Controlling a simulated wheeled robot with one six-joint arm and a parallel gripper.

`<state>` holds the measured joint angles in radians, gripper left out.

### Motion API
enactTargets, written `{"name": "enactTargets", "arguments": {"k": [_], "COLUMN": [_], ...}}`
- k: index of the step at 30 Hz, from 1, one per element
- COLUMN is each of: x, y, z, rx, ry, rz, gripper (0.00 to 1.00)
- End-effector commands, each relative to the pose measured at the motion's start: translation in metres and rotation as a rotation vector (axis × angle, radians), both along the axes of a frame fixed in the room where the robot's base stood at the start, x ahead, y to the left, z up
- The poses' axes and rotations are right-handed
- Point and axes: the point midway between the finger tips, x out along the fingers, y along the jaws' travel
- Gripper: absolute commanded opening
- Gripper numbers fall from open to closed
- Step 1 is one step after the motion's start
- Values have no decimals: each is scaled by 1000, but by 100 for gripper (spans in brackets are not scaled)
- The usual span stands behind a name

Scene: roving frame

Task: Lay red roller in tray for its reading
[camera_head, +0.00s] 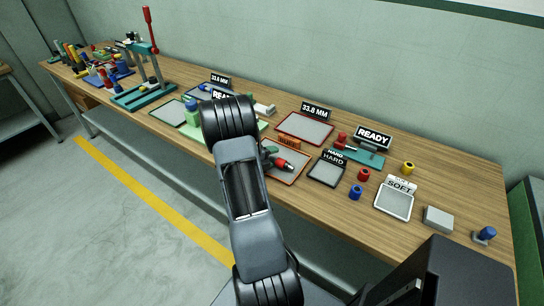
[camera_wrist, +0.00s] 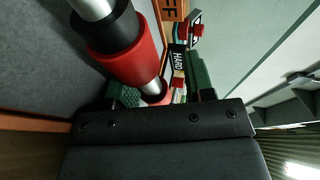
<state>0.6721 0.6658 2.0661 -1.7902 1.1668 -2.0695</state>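The red roller (camera_wrist: 137,62) is a red cylinder with a black collar and grey metal shaft, tilted across the upper left of the wrist view. The tray floor fills the left of the wrist view (camera_wrist: 35,55). My gripper (camera_wrist: 165,88) has its green-padded fingers apart, with the roller's lower end between them and space beside the right finger. I cannot tell whether the roller rests on the tray floor. In the head view my gripper (camera_head: 271,154) is partly hidden by my arm.
An orange sign (camera_head: 288,142) stands behind the tray. A dark tray marked HARD (camera_head: 325,173) is to its right, then a white-rimmed tray marked SOFT (camera_head: 394,202). A red-rimmed tray (camera_head: 305,129) lies behind, by a 33.8 MM sign (camera_head: 315,111). Small spools and a teal READY device (camera_head: 362,156) stand right.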

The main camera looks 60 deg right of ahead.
Motion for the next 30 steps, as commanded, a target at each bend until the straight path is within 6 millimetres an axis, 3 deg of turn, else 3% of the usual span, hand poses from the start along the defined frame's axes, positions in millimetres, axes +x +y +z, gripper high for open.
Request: {"name": "enactTargets", "arguments": {"k": [1,4,10,21,30], "x": [-4,-4,-2,22,32], "y": [4,4,7,72,105], "z": [-12,-12,3,27,39], "rx": [26,26,25,15,12], "ry": [12,12,10,7,6], "rz": [-1,-1,0,5,2], "gripper": [47,47,47,47,47]}}
